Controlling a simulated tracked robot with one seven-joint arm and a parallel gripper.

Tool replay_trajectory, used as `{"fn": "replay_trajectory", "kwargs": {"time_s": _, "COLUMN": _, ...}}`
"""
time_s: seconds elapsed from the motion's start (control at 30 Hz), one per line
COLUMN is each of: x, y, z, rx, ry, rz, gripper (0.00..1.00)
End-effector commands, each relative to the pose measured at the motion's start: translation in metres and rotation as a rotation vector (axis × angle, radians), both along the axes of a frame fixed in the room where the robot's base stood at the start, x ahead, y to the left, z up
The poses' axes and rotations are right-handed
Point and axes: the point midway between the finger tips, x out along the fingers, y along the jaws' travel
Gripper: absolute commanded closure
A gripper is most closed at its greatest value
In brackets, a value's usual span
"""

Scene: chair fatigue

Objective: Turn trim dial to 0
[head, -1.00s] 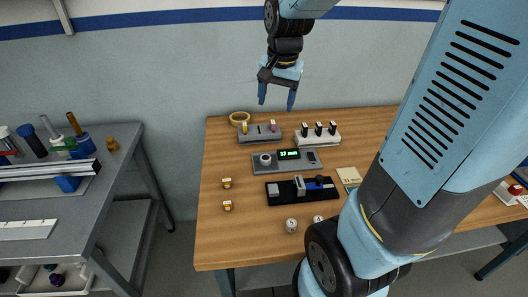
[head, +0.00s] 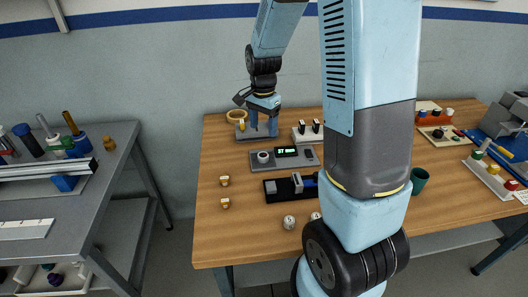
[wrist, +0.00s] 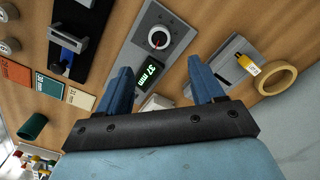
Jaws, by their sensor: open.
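The trim dial (head: 264,157) is a round white knob on a grey panel (head: 292,164) on the wooden table. In the wrist view the dial (wrist: 158,38) has a dark rim and a small red mark, and the green display (wrist: 150,72) beside it reads 37 mm. My gripper (head: 264,134) points down above the grey block behind the panel, open and empty. In the wrist view my gripper's (wrist: 160,68) two blue fingers are spread apart, with the dial beyond their tips and not between them.
A grey block (head: 246,134) with a yellow tag and a brass ring (head: 237,115) stand behind the panel. A black fixture (head: 278,189) lies in front. My arm hides part of the table's middle. The table's left front is mostly clear.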

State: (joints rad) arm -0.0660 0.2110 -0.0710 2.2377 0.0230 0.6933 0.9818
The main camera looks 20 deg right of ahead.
Motion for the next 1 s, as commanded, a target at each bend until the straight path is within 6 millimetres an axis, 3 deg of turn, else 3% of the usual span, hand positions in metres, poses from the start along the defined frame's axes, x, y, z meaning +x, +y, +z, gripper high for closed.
{"fn": "replay_trajectory", "kwargs": {"time_s": 0.5, "x": -0.001, "y": 0.000, "z": -0.087, "rx": 0.000, "ry": 0.004, "rz": 0.001, "gripper": 0.33}}
{"fn": "replay_trajectory", "kwargs": {"time_s": 0.73, "x": -0.001, "y": -0.001, "z": -0.108, "rx": 0.000, "ry": 0.001, "rz": 0.000, "gripper": 0.33}}
{"fn": "replay_trajectory", "kwargs": {"time_s": 1.0, "x": -0.001, "y": -0.001, "z": -0.113, "rx": 0.000, "ry": 0.000, "rz": 0.000, "gripper": 0.33}}
